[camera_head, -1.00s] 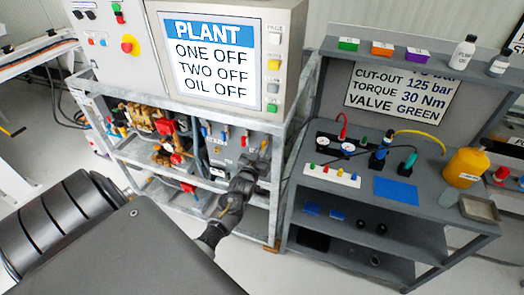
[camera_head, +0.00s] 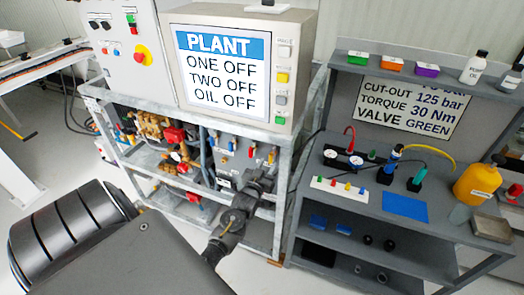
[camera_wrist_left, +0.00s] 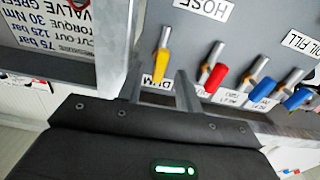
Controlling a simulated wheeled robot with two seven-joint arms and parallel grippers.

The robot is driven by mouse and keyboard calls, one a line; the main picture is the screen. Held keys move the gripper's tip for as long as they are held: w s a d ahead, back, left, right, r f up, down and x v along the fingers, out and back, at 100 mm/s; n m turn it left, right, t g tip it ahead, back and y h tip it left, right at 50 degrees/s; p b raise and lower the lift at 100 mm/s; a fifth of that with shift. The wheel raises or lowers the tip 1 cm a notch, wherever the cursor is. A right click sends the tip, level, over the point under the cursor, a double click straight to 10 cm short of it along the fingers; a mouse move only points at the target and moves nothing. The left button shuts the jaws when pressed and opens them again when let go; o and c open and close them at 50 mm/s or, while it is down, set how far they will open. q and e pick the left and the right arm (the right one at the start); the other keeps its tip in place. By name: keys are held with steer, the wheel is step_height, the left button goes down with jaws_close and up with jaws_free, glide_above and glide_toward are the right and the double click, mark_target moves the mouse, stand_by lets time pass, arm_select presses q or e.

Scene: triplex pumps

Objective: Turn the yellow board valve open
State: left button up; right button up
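The yellow board valve (camera_wrist_left: 161,66) is a lever with a yellow grip on a grey panel. In the left wrist view it hangs between the tips of my left gripper's two fingers (camera_wrist_left: 161,88), which are apart, with gaps visible on both sides. In the head view my left gripper (camera_head: 263,178) is up against the right end of the valve row, just below the yellow lever (camera_head: 271,157). A red lever (camera_wrist_left: 215,77) and blue levers (camera_wrist_left: 263,89) sit to the right of it in the wrist view. My right gripper is in neither view.
A grey frame post (camera_wrist_left: 113,60) stands close beside the yellow lever. A plant screen (camera_head: 221,70) sits above the panel. To the right is a bench with a blue mat (camera_head: 405,207), gauges and a yellow jug (camera_head: 477,184).

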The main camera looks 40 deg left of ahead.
arm_select(q)
steer(key=b+v, duration=0.1)
steer(key=v, duration=0.7)
steer(key=shift+s+d+b, duration=0.2)
steer(key=shift+s+b, duration=0.15)
steer(key=s+d+f+m+g+h, duration=0.1)
steer(key=s+d+f+g+h, duration=0.2)
steer(key=f, duration=0.8)
steer(key=s+d+f+m+g, duration=0.15)
steer(key=s+d+f, duration=0.3)
steer(key=f, duration=0.65)
steer(key=s+d+f+m+g+h, duration=0.15)
steer(key=s+f+g, duration=0.25)
steer(key=f, duration=0.7)
steer(key=s+d+f+g, duration=0.1)
steer(key=s+f, duration=0.4)
steer(key=s, duration=0.5)
steer(key=s+d+f+m+g+h, duration=0.1)
steer(key=s+f+g, duration=0.3)
steer(key=s, duration=0.6)
steer(key=s+d+f+m+g, duration=0.1)
steer(key=s+d+f+g, duration=0.1)
steer(key=s+f, duration=0.5)
steer(key=s+d+b, duration=0.1)
steer(key=s, duration=0.3)
